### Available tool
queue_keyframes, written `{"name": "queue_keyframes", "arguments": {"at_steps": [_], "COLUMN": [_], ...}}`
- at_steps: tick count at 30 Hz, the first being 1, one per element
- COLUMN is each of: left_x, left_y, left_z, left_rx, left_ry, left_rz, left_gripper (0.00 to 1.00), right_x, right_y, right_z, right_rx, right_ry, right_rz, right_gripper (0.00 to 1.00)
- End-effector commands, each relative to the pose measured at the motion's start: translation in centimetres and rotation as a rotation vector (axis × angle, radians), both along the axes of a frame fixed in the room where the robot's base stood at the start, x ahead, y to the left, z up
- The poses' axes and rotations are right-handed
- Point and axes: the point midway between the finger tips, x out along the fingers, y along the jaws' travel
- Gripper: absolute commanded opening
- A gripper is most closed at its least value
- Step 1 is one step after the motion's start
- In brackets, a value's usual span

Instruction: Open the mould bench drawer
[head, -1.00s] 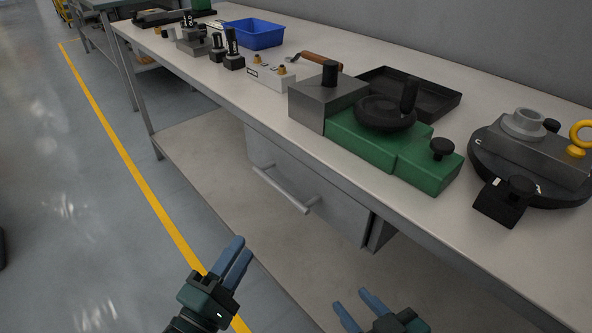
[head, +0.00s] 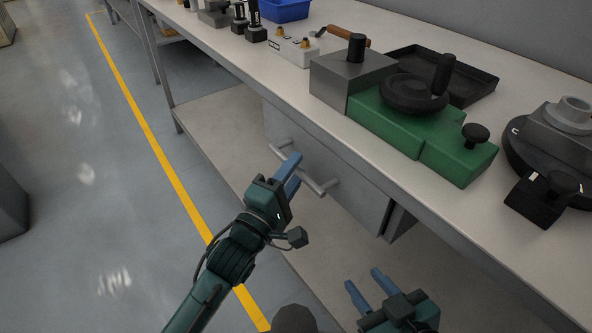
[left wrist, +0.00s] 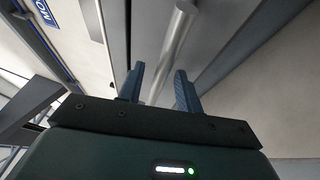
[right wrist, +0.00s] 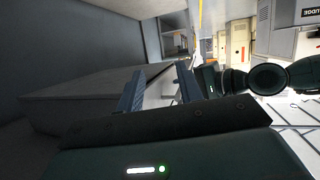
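The grey drawer (head: 345,192) hangs under the bench top, with a light bar handle (head: 318,186) across its front. My left gripper (head: 291,172) is at the handle, its blue fingers over the bar's middle. In the left wrist view the handle bar (left wrist: 172,50) runs between the two fingers (left wrist: 158,88), which stand apart; contact cannot be made out. The drawer front looks flush with its housing. My right gripper (head: 368,287) is open and empty, low in front of the bench; its fingers also show apart in the right wrist view (right wrist: 158,88).
The bench top (head: 300,77) carries a green vise-like fixture (head: 425,140), a black tray (head: 465,80), a blue bin (head: 284,9) and a round black fixture (head: 540,150). A lower shelf (head: 225,125) lies beneath the drawer. The floor before the bench is clear.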

Motion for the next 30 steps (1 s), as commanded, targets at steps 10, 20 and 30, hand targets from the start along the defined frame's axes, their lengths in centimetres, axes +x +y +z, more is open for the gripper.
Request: {"name": "queue_keyframes", "arguments": {"at_steps": [10, 20, 30], "left_x": [0.83, 0.8, 0.79], "left_y": [-0.55, -0.53, -0.51], "left_z": [0.18, 0.2, 0.19], "left_rx": [0.0, 0.0, 0.0], "left_ry": [0.001, 0.0, 0.0], "left_rz": [-0.001, -0.001, -0.001], "left_gripper": [0.35, 0.14, 0.0], "right_x": [0.1, 0.11, 0.08], "right_y": [0.05, 0.08, 0.07], "right_z": [-0.06, -0.04, -0.08], "right_rx": [-0.003, -0.002, -0.004], "right_ry": [-0.005, -0.007, -0.007], "right_rz": [0.002, 0.003, 0.005], "right_gripper": [0.36, 0.36, 0.36]}}
